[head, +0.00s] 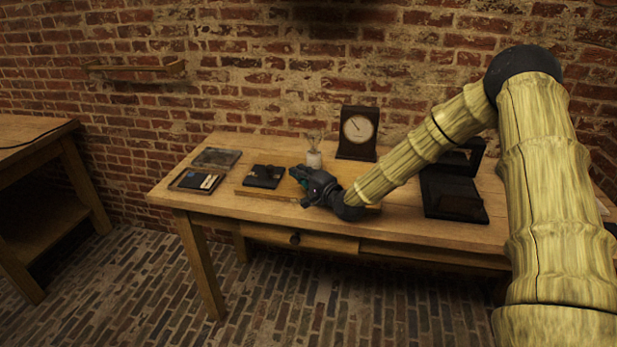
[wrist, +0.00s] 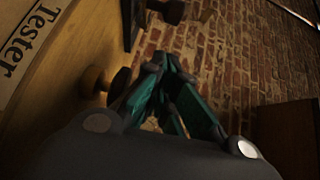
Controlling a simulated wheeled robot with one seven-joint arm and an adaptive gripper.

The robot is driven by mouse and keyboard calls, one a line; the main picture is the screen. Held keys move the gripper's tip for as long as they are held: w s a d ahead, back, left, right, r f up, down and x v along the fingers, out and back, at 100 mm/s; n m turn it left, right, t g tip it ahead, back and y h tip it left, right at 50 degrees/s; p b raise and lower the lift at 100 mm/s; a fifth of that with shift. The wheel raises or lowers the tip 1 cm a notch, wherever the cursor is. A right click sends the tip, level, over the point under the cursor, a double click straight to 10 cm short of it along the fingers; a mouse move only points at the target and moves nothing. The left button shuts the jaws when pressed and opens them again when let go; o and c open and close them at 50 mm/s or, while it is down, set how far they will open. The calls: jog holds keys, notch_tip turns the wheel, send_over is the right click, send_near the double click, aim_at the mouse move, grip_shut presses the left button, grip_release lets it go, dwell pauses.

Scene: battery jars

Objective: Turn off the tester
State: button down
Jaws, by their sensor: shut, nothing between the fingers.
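The word "Tester" is on a pale label (wrist: 20,45) fixed to a wooden surface, at the left of the wrist view. A small wooden knob (wrist: 93,82) and a dark round piece (wrist: 121,82) stick out from that surface. I cannot tell which is the tester's switch or how it is set. My gripper (wrist: 157,66) is shut and empty, just right of the dark piece in the wrist view; I cannot tell whether they touch. In the head view my gripper (head: 299,176) is low over the table, by a wooden board (head: 240,189), and hides part of it.
A gauge in a dark case (head: 346,149) and a glass jar (head: 314,159) stand behind my gripper. A dark block (head: 263,176) is left of it, with two shallow trays (head: 216,157) farther left. An open dark case (head: 455,195) lies at right on the table (head: 400,235).

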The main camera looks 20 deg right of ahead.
aim_at(269, 168)
jog(key=shift+w+a+f+p, duration=0.1)
jog(key=shift+w+a+p, duration=0.1)
jog(key=shift+w+a, duration=0.6)
jog(key=shift+w+a+p, duration=0.15)
jog(key=shift+w+a, duration=0.35)
jog(key=shift+a, duration=0.55)
jog(key=shift+a, duration=0.1)
jog(key=shift+s+a+m+h, duration=0.1)
jog(key=shift+a+m+h, duration=0.2)
jog(key=shift+h, duration=0.1)
